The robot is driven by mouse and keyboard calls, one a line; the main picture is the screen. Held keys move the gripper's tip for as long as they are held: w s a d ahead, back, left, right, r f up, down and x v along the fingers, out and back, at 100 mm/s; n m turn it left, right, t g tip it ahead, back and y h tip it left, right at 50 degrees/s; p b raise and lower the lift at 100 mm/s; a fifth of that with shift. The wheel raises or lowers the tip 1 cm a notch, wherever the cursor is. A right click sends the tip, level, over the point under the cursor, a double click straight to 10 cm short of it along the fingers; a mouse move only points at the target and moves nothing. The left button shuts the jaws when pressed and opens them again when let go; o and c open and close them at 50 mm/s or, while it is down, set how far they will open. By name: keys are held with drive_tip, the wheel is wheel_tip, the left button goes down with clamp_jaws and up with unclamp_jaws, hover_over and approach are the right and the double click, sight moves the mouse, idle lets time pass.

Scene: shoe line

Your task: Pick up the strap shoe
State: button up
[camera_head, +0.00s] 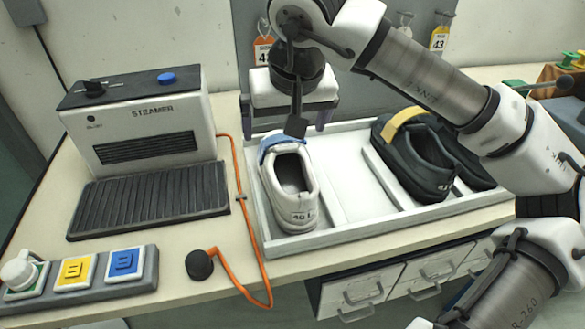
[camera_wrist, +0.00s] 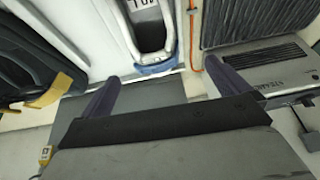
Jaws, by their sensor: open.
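A white shoe (camera_head: 297,205) with a blue band (camera_head: 285,139) across its far end and a dark opening stands in the left part of the white tray (camera_head: 345,238). A dark shoe (camera_head: 412,165) with a yellow band (camera_head: 404,121) stands to the right in the same tray. My gripper (camera_head: 285,119) is open and empty, above and behind the white shoe's blue-banded end. In the wrist view my gripper's fingers (camera_wrist: 162,73) are spread apart, with the white shoe (camera_wrist: 178,28) beyond them and the dark shoe (camera_wrist: 22,60) at the left.
A steamer (camera_head: 140,120) with a ribbed dark plate (camera_head: 150,198) stands left of the tray. A button panel (camera_head: 85,275) and an orange cable (camera_head: 245,215) lie at the front left. A grey board (camera_head: 350,70) with hanging tags rises behind the tray. Drawers (camera_head: 360,290) are below the front edge.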

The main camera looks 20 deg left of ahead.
approach(284, 172)
drive_tip(key=shift+p+x, duration=1.05)
drive_tip(key=shift+x, duration=1.45)
drive_tip(key=c, duration=1.1)
drive_tip(key=shift+r, duration=0.1)
